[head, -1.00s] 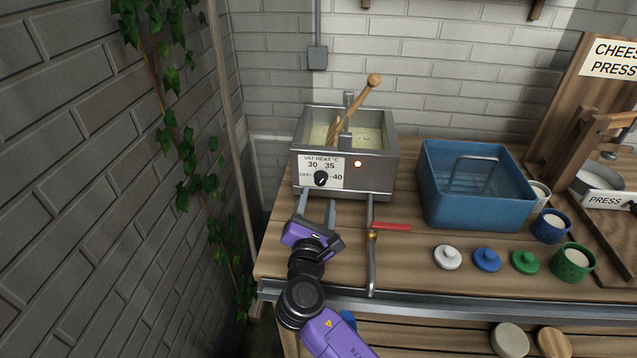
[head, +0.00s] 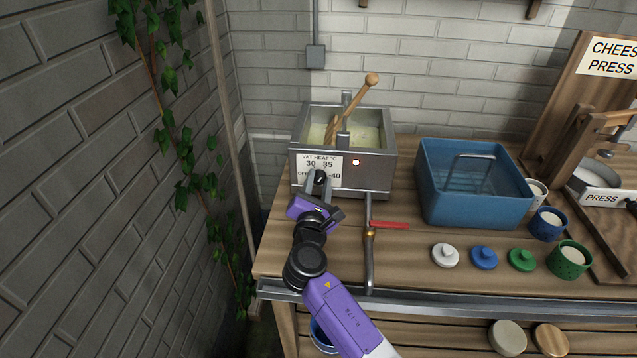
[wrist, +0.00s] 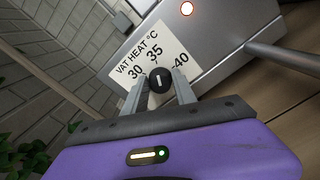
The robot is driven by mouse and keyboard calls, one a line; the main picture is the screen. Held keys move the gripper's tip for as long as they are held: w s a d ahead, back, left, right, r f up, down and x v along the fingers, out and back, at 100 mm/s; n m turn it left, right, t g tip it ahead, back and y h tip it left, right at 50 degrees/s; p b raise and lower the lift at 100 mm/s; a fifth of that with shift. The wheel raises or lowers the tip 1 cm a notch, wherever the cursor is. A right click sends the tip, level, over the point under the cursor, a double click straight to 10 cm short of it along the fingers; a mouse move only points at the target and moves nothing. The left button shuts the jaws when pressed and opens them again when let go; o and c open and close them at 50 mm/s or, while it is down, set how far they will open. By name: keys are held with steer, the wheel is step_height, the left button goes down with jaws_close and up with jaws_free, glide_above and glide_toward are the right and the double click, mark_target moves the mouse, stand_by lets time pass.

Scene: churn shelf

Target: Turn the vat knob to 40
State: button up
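The vat (head: 375,168) is a grey metal box on the bench holding pale liquid. Its white label (head: 333,161) reads VAT HEAT °C with 30, 35 and 40. The black round vat knob (head: 320,177) is on this label; it also shows in the wrist view (wrist: 158,83). In the wrist view a short white mark on the knob runs roughly towards 35. My gripper (head: 319,180) is at the knob, with its fingers (wrist: 159,85) apart, one on each side. I cannot tell whether they touch it. OFF is partly hidden by a finger.
A lit indicator (head: 356,162) is on the vat front. A pipe with a red-handled valve (head: 389,225) stands right of my gripper. A wooden paddle (head: 356,101) leans in the vat. A blue tub (head: 475,205) and several lids are further right. A brick wall is left.

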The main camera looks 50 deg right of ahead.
jaws_close()
steer(key=shift+f+m+b, duration=0.1)
steer(key=shift+m+b, duration=0.25)
steer(key=shift+m, duration=0.05)
steer(key=shift+f+m+b, duration=0.1)
steer(key=shift+m+b, duration=0.65)
steer(key=shift+m, duration=0.25)
steer(key=m+b, duration=0.2)
steer(key=m, duration=0.1)
steer(key=shift+f+m+b, duration=0.1)
steer(key=shift+m+b, duration=0.2)
steer(key=shift+b, duration=0.05)
steer(key=m+b, duration=0.4)
steer(key=m, duration=0.1)
steer(key=shift+s+m, duration=0.1)
steer(key=shift+m, duration=0.3)
steer(key=o, duration=0.8)
jaws_free()
